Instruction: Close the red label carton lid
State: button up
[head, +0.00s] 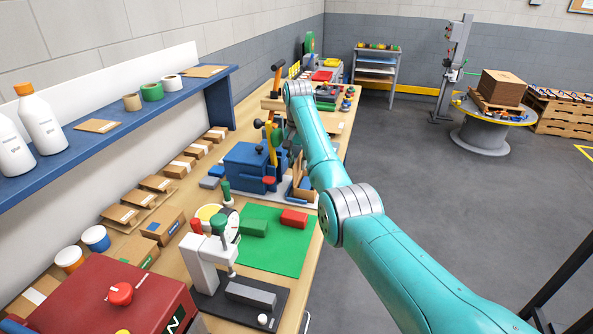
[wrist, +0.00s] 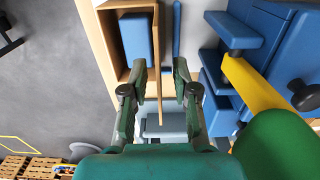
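My gripper (wrist: 158,70) is open in the wrist view, its two green fingers apart. A thin tan panel (wrist: 158,50) shows edge-on between the fingers, with a gap visible on each side. It borders an open tan carton (wrist: 103,45) that holds a blue block (wrist: 137,38). In the head view an open carton (head: 303,177) stands on the bench beside the blue machine, partly hidden by my arm. I see no red label on it, so I cannot tell if it is the red label carton. My gripper is mostly hidden behind my arm in the head view.
A blue machine (head: 247,165) with a yellow lever (wrist: 252,82) stands close to the right of my gripper in the wrist view. A green mat (head: 270,262) with red and green blocks lies nearer on the bench. Several cartons line the wall. Floor (head: 410,170) right of the bench is clear.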

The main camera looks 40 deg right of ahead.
aim_at(298, 177)
jog(key=shift+f, duration=1.7)
grip_shut()
